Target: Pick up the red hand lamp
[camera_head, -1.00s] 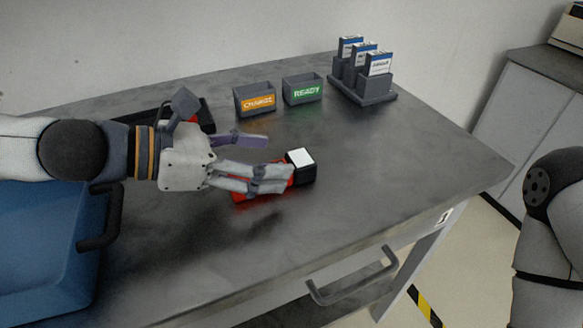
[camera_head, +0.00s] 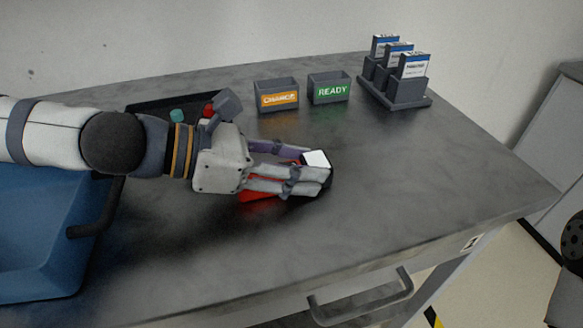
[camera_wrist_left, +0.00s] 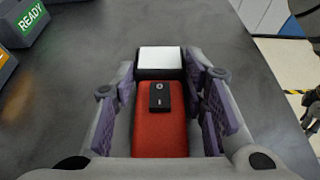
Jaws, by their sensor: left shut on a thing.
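The red hand lamp (camera_head: 257,192) lies on the grey table in the head view, partly hidden by my left gripper (camera_head: 287,169). It has a red body and a black head with a white face. In the left wrist view the lamp (camera_wrist_left: 160,133) lies lengthwise between the purple pads of my left gripper (camera_wrist_left: 164,103), with a small black switch on top. The left gripper is shut on the lamp's body. I cannot see clear space between the lamp and the table. My right gripper is not in view.
Bins marked CHARGE (camera_head: 278,96) and READY (camera_head: 329,88) stand behind the lamp. A dark rack (camera_head: 405,91) of boxes is at the back right. A black tray (camera_head: 150,106) and a blue container (camera_head: 45,235) are on the left. The table's right part is clear.

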